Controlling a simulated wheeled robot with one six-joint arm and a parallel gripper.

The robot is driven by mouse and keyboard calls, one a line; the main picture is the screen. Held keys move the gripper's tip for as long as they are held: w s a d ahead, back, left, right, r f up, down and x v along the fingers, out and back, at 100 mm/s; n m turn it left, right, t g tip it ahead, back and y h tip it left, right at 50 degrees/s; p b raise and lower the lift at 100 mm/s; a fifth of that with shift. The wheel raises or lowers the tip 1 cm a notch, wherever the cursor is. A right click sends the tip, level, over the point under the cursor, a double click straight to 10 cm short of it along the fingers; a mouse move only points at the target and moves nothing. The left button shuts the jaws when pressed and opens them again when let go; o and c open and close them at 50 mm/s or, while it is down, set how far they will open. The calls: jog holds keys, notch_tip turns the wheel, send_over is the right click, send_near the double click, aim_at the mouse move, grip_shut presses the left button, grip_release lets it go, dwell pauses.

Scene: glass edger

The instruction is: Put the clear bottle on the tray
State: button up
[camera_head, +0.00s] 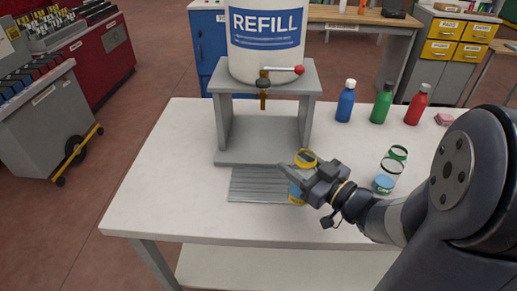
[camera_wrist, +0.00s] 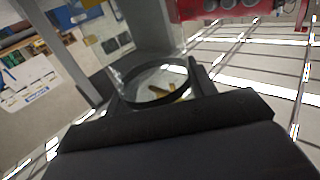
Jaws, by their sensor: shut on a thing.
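My gripper (camera_head: 310,180) is shut on a clear bottle (camera_head: 305,157) with a yellow ring at its top and blue and yellow at its bottom. The bottle looks roughly upright, its middle hidden by my jaws. In the wrist view, the clear bottle (camera_wrist: 157,84) shows a dark round rim between the jaws, with something yellow inside. The grey ribbed tray (camera_head: 255,185) lies on the white table in front of the refill stand. The bottle is at the tray's right edge; I cannot tell whether it touches the tray.
Blue (camera_head: 345,103), green (camera_head: 381,105) and red (camera_head: 416,107) bottles stand behind. The table's (camera_head: 160,180) left side is clear.

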jog(key=w+a+f+p, duration=0.1)
jog(key=w+a+f, duration=0.2)
jog(key=w+a, duration=0.6)
jog(key=shift+w+a+f, duration=0.25)
jog(key=shift+w+f, duration=0.05)
jog(key=shift+w, duration=0.35)
jog(key=shift+f, duration=0.2)
jog(key=o, duration=1)
jog(key=shift+r, duration=0.1)
jog(key=b+v, duration=0.1)
jog(key=v, duration=1.1)
jog(key=shift+r, duration=0.1)
